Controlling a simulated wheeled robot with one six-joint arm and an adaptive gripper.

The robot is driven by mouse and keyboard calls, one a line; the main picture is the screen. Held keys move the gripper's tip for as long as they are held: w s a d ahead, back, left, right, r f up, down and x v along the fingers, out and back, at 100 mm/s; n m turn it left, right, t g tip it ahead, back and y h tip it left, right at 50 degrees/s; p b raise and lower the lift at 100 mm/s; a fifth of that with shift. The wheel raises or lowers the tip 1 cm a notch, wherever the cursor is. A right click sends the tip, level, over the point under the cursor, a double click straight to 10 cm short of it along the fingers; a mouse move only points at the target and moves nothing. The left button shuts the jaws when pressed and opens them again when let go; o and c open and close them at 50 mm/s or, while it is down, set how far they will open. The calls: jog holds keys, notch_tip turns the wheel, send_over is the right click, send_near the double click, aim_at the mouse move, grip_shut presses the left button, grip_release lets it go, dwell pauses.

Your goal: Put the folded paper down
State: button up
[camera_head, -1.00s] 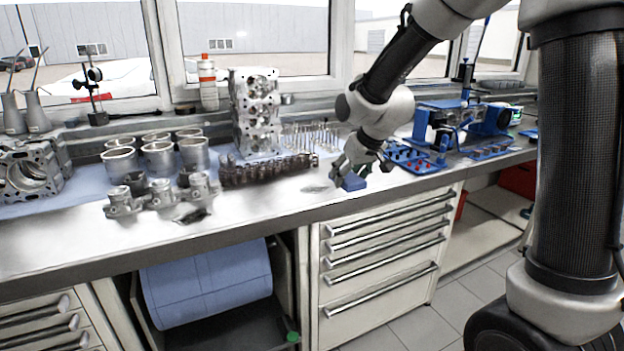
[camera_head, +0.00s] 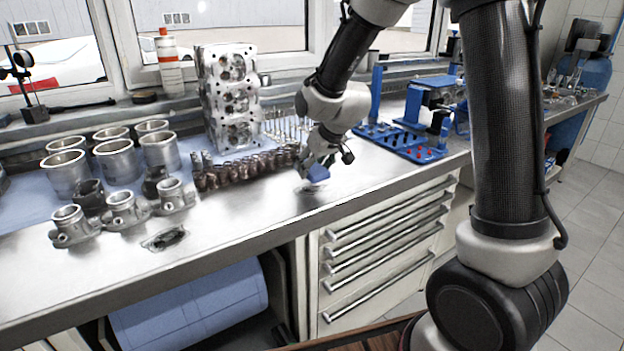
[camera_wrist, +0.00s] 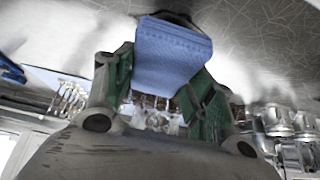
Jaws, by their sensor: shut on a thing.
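The folded paper (camera_head: 318,173) is a small blue piece held low over the front part of the metal bench (camera_head: 255,205). My gripper (camera_head: 316,164) is shut on it. In the wrist view the blue folded paper (camera_wrist: 172,52) sits between the green-padded fingers of my gripper (camera_wrist: 163,78) and sticks out past their tips. I cannot tell whether the paper touches the bench.
A row of dark rods (camera_head: 245,170) and a tall engine block (camera_head: 232,100) stand left of my gripper. Several metal cylinders (camera_head: 115,160) stand further left. A blue fixture (camera_head: 405,140) is to the right. The bench front around the paper is clear.

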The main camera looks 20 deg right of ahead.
aim_at(314, 190)
jog(key=shift+f, duration=2.35)
jog(key=shift+f, duration=0.15)
jog(key=o, duration=0.9)
